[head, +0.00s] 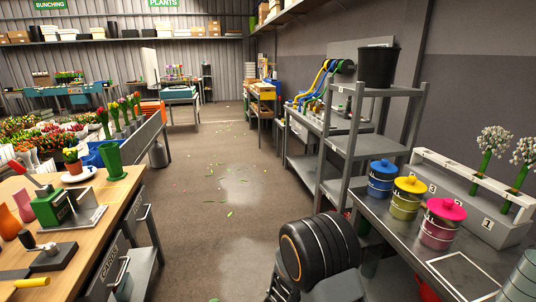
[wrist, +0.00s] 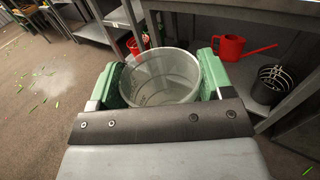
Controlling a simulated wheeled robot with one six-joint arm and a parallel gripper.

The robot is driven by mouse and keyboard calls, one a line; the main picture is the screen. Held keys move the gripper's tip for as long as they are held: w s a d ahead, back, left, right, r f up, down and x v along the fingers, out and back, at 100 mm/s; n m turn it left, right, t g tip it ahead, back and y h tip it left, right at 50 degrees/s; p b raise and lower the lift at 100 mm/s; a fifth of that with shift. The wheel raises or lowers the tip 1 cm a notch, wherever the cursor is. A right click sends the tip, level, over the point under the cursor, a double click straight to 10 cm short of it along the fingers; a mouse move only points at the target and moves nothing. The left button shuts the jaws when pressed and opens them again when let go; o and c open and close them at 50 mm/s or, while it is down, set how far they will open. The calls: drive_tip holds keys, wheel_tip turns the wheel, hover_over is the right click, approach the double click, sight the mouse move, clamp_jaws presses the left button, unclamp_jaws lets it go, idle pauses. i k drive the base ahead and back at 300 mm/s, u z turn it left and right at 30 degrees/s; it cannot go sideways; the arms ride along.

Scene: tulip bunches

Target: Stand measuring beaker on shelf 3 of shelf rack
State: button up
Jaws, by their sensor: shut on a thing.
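In the wrist view my gripper (wrist: 160,80) has its green fingers shut on the measuring beaker (wrist: 160,62), a clear, open-topped cup with faint marks on its wall. The beaker looks empty, and its base is hidden. In the head view my dark arm link hides most of the gripper and beaker. The grey shelf rack (head: 384,91) stands beyond the arm on the right, with several open levels. The middle level looks bare.
Blue (head: 381,180), yellow (head: 407,198) and pink (head: 440,224) lidded tins stand on the right bench. In the wrist view a red watering can (wrist: 240,48) and black basket (wrist: 272,85) sit low under a bench. The central floor (head: 225,200) is clear except for leaf scraps.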

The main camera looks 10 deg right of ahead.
sight(361, 143)
drive_tip(key=z, duration=0.2)
drive_tip(key=i, duration=1.9)
drive_tip(key=z, duration=0.15)
